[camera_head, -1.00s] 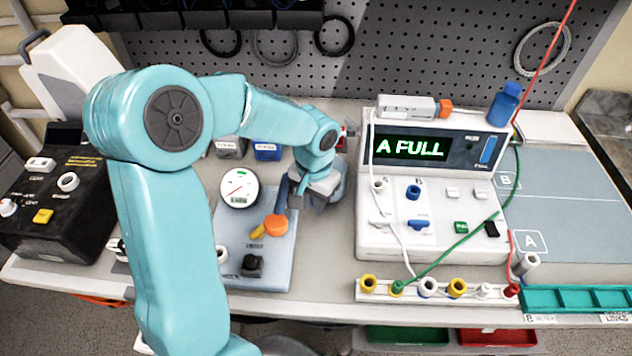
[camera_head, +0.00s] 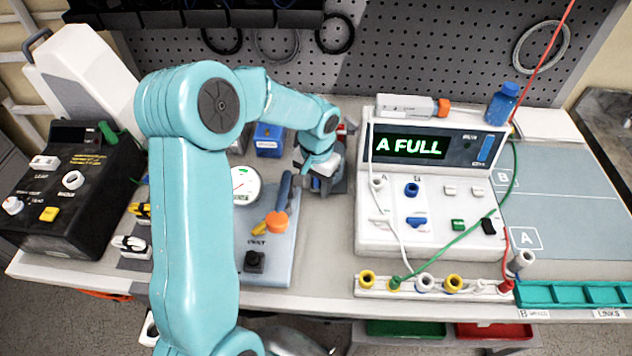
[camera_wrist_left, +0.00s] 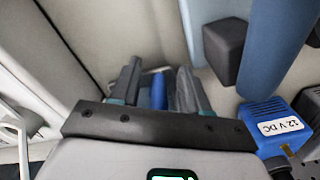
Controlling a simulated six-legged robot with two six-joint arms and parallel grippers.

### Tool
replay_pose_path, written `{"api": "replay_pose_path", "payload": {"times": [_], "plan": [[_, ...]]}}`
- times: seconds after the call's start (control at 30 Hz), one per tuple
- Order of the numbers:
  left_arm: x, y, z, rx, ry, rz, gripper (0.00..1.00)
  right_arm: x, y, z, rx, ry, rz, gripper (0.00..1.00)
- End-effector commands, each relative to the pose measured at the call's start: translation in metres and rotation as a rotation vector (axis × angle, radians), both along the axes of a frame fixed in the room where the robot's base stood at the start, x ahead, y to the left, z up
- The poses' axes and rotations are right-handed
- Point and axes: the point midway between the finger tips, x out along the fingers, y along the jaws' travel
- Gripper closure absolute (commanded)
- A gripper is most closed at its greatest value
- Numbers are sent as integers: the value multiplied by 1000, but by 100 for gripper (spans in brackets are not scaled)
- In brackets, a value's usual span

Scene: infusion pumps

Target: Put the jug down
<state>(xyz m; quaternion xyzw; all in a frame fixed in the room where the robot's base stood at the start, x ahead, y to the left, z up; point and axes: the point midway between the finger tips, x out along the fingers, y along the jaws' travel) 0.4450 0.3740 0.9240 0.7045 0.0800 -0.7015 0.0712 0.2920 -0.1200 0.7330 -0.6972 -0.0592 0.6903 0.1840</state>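I cannot make out a jug for certain in either view. My left gripper (camera_head: 322,182) hangs over the table between the blue-grey panel (camera_head: 270,270) and the white pump (camera_head: 430,230). Its fingertips are largely hidden in the head view. In the left wrist view the two dark fingers (camera_wrist_left: 158,80) stand apart. A narrow blue thing (camera_wrist_left: 158,92) shows between them, with gaps on both sides, so it does not look gripped. My right gripper is not in view.
A blue lever (camera_head: 285,190) and an orange knob (camera_head: 276,222) stand left of the gripper. A blue 12 V DC box (camera_head: 268,140) is behind. The pump reads "A FULL". A blue bottle (camera_head: 502,103) stands at back right. The grey mat (camera_head: 570,215) is mostly clear.

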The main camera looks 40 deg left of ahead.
Motion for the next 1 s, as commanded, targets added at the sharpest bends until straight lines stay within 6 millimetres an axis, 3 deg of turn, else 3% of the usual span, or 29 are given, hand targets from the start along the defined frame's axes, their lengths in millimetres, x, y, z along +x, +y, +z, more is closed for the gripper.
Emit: {"api": "replay_pose_path", "payload": {"times": [0.37, 0.8, 1.0], "plan": [[1, 0, 9, 1, -3, 0, 55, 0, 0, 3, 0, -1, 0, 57], [1, -2, 102, 0, -4, 0, 55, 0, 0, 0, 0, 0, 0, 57], [0, -2, 122, 0, -1, -1, 55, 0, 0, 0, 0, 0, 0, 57]]}}
